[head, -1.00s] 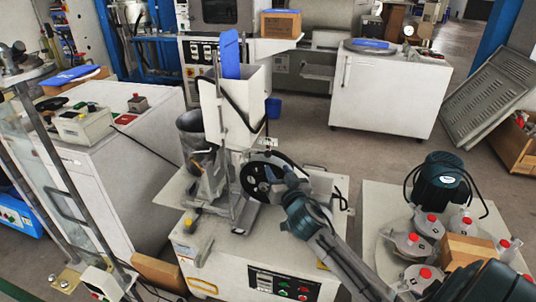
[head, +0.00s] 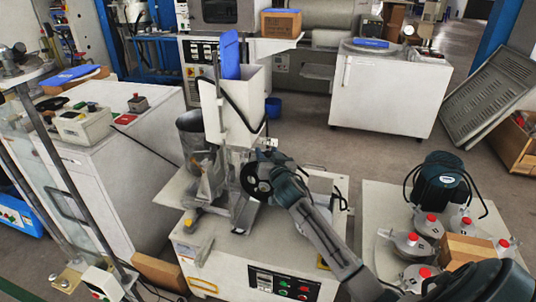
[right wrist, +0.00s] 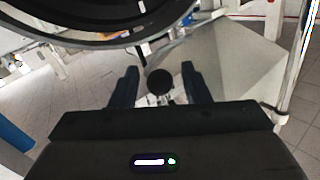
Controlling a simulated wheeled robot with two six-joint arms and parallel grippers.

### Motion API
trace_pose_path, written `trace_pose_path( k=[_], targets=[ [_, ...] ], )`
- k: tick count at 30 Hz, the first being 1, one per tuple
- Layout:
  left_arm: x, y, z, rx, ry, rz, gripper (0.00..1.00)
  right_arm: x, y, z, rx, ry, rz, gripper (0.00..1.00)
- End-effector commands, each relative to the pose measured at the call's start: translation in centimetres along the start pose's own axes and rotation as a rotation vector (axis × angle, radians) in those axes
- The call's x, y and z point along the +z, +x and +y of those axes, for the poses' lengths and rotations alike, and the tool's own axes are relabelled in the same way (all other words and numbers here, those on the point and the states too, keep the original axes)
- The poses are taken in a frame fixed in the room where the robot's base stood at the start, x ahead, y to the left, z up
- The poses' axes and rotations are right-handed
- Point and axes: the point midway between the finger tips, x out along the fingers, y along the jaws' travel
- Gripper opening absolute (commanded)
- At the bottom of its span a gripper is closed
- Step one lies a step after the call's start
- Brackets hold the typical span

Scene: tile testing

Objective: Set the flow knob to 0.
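A small round black knob (right wrist: 160,82) shows in the right wrist view between the two fingers of my right gripper (right wrist: 158,84). The fingers are apart, with a gap on each side of the knob. I cannot tell for sure that it is the flow knob, and no scale or 0 mark is readable. In the head view my right gripper (head: 264,158) is at the upper right of a black wheel (head: 252,181) on the white hopper machine (head: 228,105); the arm covers part of the wheel. My left gripper is not in view.
A large black rim (right wrist: 75,32) crosses the top left of the right wrist view, close to the fingers. A bench with a green motor (head: 441,182) and several red-capped parts stands at right. A control panel (head: 281,284) is on the machine's front.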

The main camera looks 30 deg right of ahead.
Motion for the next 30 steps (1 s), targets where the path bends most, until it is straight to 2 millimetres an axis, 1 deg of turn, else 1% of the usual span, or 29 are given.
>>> trace_pose_path(
  k=[1, 6, 11, 19, 26, 27, 29, 30],
  targets=[
    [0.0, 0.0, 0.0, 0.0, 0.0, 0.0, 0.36, 0.0, 0.0, 0.0, 0.0, 0.0, 0.0, 0.33],
    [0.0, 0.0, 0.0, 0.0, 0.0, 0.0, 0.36, 0.0, 0.0, 0.0, 0.0, 0.0, 0.0, 0.0],
    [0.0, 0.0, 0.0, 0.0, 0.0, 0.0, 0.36, 0.0, 0.1, -0.1, 0.0, 0.001, 0.0, 0.0],
    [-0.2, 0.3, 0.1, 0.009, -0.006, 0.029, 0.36, 0.4, 1.5, -2.4, -0.002, 0.004, 0.002, 0.0],
    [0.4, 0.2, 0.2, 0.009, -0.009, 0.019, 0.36, 0.3, 1.6, -2.5, -0.004, 0.004, 0.004, 0.0],
    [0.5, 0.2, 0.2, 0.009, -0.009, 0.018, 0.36, 0.3, 1.6, -2.5, -0.004, 0.004, 0.004, 0.32],
    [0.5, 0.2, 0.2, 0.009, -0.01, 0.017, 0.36, 0.3, 1.6, -2.5, -0.004, 0.004, 0.004, 0.43],
    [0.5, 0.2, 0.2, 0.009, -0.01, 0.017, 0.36, 0.3, 1.6, -2.5, -0.004, 0.004, 0.003, 0.43]
  ],
)
